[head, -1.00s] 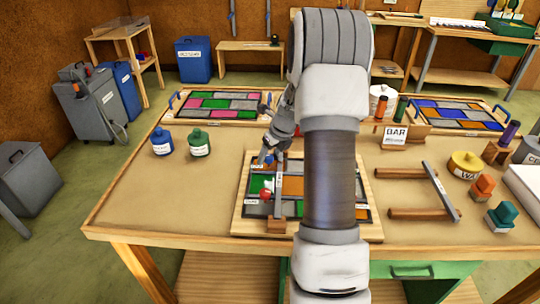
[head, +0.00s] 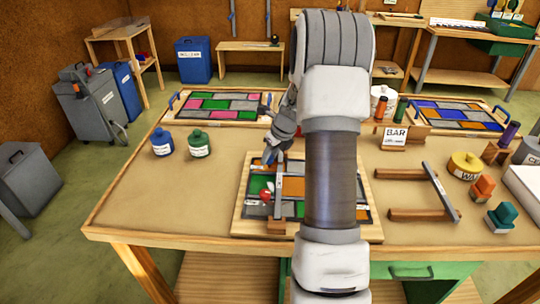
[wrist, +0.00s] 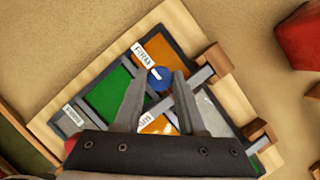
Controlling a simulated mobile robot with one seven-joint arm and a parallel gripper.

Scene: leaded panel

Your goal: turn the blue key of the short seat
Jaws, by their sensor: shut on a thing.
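The leaded panel (head: 238,223) lies in its wooden frame on the middle of the table. A blue key (wrist: 159,77) with a round top shows between my fingertips in the wrist view, beside a white label. My gripper (wrist: 158,82) is shut on this blue key, low over the panel. In the head view my gripper (head: 271,153) is at the panel's far left part, partly hidden by my own arm. A grey bar (head: 279,187) with wooden end blocks lies across the panel. A red key (head: 266,195) sits beside the bar, nearer the front. My arm hides the panel's right part.
Blue (head: 161,143) and green (head: 199,144) bottles stand at the left. Two other coloured panels (head: 214,103) (head: 450,115) lie at the back. A frame of wooden rods (head: 420,214), a yellow tin (head: 465,164) and a BAR sign (head: 395,138) are at the right. The table's front left is clear.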

